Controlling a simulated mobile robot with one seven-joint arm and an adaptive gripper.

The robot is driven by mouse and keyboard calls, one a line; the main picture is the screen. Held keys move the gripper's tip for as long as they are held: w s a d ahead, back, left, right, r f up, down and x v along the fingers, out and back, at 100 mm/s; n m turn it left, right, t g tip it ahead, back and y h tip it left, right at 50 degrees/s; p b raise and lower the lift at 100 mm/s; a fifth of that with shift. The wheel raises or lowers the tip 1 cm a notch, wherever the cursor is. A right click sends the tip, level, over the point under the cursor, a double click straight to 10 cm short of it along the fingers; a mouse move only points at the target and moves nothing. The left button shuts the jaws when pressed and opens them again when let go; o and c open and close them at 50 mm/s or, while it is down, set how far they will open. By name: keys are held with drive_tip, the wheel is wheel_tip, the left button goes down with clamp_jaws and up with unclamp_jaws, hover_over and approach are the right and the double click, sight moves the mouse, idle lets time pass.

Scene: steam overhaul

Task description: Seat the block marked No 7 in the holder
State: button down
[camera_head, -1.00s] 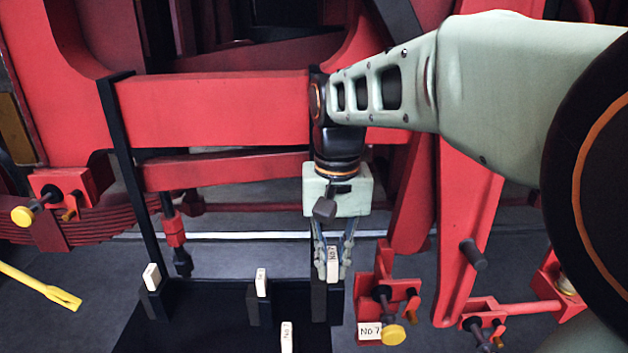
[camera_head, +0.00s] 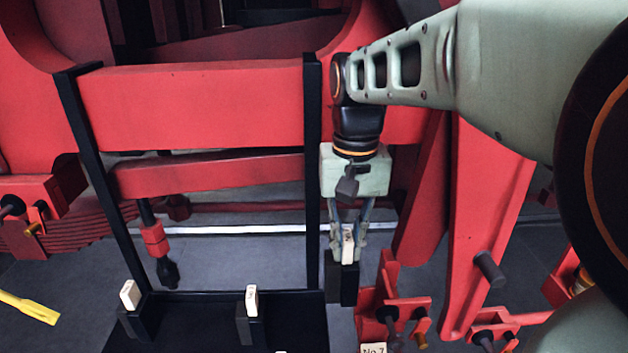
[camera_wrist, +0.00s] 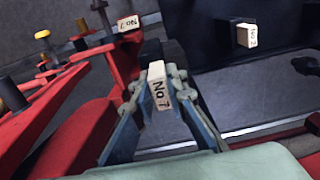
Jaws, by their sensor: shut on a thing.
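The block has a white top marked No 7 (camera_wrist: 158,88) and a dark body, which hangs below my gripper in the head view (camera_head: 342,280). My gripper (camera_head: 348,243) is shut on the white top. It holds the block at the right corner of the black stand, left of and above a red holder (camera_head: 388,310). The holder's seat is not clear.
Two white-topped blocks (camera_head: 130,294) (camera_head: 252,300) stand on the black stand (camera_head: 290,315); a third is barely visible at the edge. A black upright (camera_head: 312,180) rises left of my gripper. Red beams lie behind. Another red holder (camera_head: 495,325) is farther right.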

drive_tip(key=shift+d+f+b, duration=0.3)
drive_tip(key=shift+d, duration=0.65)
drive_tip(key=shift+d+f+b, duration=0.25)
drive_tip(key=shift+d+b, duration=0.05)
drive_tip(key=shift+d, duration=0.65)
drive_tip(key=shift+d+f+b, duration=0.3)
drive_tip(key=shift+d, duration=0.65)
drive_tip(key=shift+f, duration=0.2)
wheel_tip(320, 180, down, 8)
drive_tip(key=b, duration=0.6)
drive_tip(key=shift+f, duration=0.2)
drive_tip(key=c, duration=1.8)
unclamp_jaws()
drive_tip(key=shift+c, duration=0.2)
drive_tip(key=shift+f, duration=0.1)
